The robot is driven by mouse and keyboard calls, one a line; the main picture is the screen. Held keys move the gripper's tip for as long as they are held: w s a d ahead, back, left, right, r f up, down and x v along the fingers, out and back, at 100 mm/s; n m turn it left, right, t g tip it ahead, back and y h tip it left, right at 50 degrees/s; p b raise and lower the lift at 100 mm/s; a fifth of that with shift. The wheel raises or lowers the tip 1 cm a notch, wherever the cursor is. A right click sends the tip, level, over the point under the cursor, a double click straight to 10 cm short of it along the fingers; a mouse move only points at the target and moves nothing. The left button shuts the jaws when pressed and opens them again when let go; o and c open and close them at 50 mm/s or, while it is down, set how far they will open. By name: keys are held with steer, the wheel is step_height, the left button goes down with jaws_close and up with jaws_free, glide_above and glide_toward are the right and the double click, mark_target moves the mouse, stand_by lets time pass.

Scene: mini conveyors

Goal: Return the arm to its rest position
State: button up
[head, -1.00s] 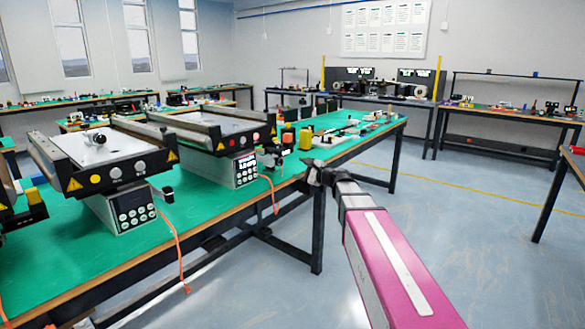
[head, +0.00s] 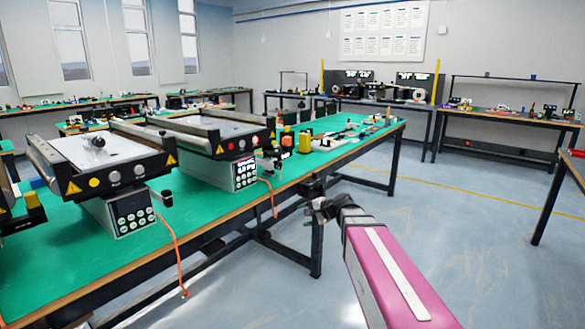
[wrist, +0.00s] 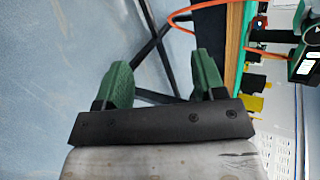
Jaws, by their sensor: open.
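My gripper (head: 314,207) is at the end of my pink arm in the head view, in front of the near edge of the green-topped table (head: 240,215) and low against its legs. In the wrist view its two green fingers (wrist: 161,80) stand apart with nothing between them. Blue-grey floor and dark table legs show past the fingers. The gripper touches nothing that I can see.
A yellow container (head: 305,141) stands farther back. Open floor (head: 470,240) lies to the right.

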steer(key=s+d+f+n+g+h, duration=0.3)
steer(key=s+d+f+n+h, duration=0.1)
steer(key=s+f, duration=0.5)
steer(key=s+d+f+n+g+h, duration=0.3)
steer(key=s+d+f+h, duration=0.3)
steer(key=s+d+f, duration=0.3)
steer(key=shift+s+d+n, duration=0.25)
steer(key=shift+s+n, duration=0.4)
steer(key=shift+n, duration=0.05)
stand_by(0.4)
